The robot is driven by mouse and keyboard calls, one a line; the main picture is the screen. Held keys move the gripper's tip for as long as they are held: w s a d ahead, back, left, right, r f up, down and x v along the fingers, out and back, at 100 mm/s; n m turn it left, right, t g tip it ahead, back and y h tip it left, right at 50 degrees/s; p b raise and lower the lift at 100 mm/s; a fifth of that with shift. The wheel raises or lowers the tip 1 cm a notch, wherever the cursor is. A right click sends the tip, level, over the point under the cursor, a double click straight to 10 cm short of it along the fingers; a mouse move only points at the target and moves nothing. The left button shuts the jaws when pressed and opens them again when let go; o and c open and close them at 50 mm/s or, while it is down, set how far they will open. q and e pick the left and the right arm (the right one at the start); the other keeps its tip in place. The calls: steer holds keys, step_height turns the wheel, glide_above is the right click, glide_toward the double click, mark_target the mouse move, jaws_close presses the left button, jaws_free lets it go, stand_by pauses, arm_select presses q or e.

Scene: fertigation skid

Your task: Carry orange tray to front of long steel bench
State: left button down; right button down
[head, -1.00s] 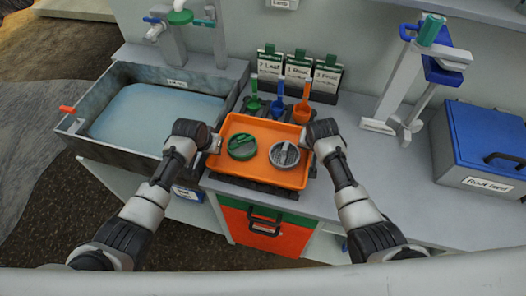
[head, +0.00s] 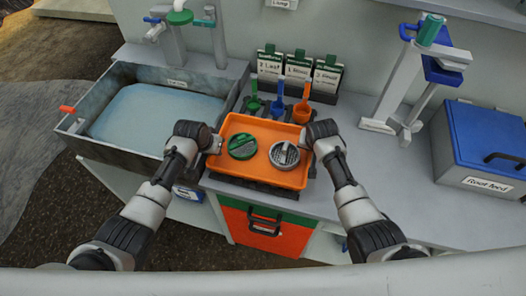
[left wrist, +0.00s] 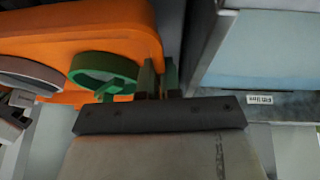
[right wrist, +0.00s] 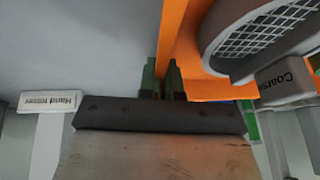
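The orange tray (head: 262,178) lies level at the front of the grey bench top (head: 400,200), above a dark ribbed base (head: 255,187). It holds a round green strainer (head: 242,146) and a round grey mesh strainer (head: 284,155), whose label reads "Coarse" in the right wrist view (right wrist: 285,82). My left gripper (head: 216,144) is at the tray's left side; in the left wrist view its fingers (left wrist: 160,80) straddle the rim. My right gripper (head: 308,142) is at the right side; its fingers (right wrist: 161,80) close on the orange wall.
A water-filled sink (head: 160,110) is left. Behind the tray stand green, blue and orange scoops (head: 278,108) and labelled cards (head: 299,70). A grey-blue stand (head: 410,85) and blue-lidded box (head: 485,140) are right. Bench space right of the tray is clear. An orange-green drawer (head: 265,228) is below.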

arm_select(q)
steer(key=shift+r, duration=0.15)
arm_select(e)
steer(key=shift+r, duration=0.1)
